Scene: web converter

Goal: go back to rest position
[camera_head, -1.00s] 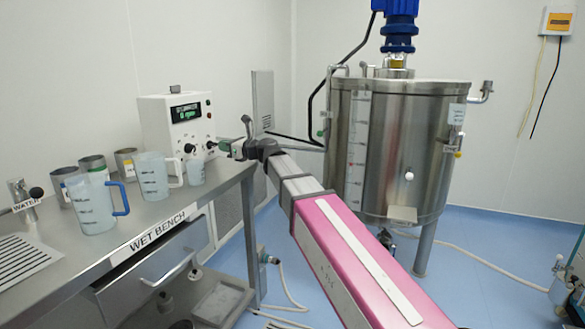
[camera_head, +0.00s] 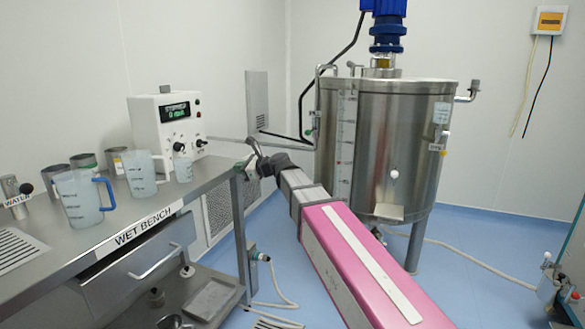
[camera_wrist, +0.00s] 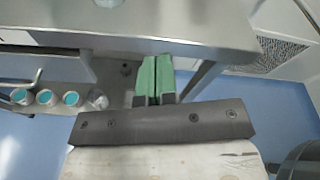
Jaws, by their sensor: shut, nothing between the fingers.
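My gripper (camera_wrist: 156,66) shows in the wrist view as two green fingers pressed together, with nothing between them. The bench edge lies just beyond the fingertips in that view. In the head view my gripper (camera_head: 254,148) is partly hidden by my wrist, in the air off the right end of the wet bench (camera_head: 140,234). It is apart from the white control box (camera_head: 146,122), whose lit display reads STOPPED and whose front has black knobs. My pink arm reaches in from the lower right.
Clear measuring jugs, one with a blue handle (camera_head: 105,193), and metal beakers stand on the bench. A steel mixing tank (camera_head: 395,155) stands close on the right. A hose crosses the blue floor. Several cups (camera_wrist: 46,97) show at left in the wrist view.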

